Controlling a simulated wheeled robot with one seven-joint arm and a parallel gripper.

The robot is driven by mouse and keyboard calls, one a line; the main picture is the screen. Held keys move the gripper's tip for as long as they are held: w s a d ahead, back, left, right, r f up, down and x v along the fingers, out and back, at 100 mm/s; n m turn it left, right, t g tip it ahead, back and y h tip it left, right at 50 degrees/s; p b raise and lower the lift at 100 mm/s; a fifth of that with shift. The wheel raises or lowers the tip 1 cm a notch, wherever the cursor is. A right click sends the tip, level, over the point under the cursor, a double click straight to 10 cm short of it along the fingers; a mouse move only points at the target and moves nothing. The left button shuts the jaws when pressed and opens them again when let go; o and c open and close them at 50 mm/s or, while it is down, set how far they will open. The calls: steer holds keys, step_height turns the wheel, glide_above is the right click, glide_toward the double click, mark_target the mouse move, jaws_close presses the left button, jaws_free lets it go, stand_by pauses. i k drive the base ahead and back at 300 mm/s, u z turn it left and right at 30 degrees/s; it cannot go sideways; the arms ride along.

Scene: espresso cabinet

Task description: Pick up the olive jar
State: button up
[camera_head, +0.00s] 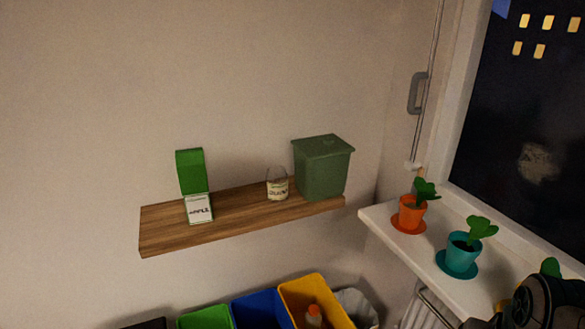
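A small clear glass jar (277,184) with a pale label, seemingly the olive jar, stands upright on a wooden wall shelf (240,212). The lettering on its label is too small to read surely. It stands just left of a green lidded bin (322,168), with a small gap to it. My gripper is not in view. A dark rounded part at the lower right corner looks like a link of my arm, well away from the jar.
A carton with a green top (193,182) and an "apple" label stands left on the shelf, with bare wood between it and the jar. Below are green, blue and yellow bins (315,290). Potted plants (411,215) (460,255) stand on the white windowsill (440,283).

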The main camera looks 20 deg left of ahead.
mark_target(276, 176)
steer(key=u, duration=0.75)
steer(key=i, duration=0.9)
steer(key=u, duration=0.8)
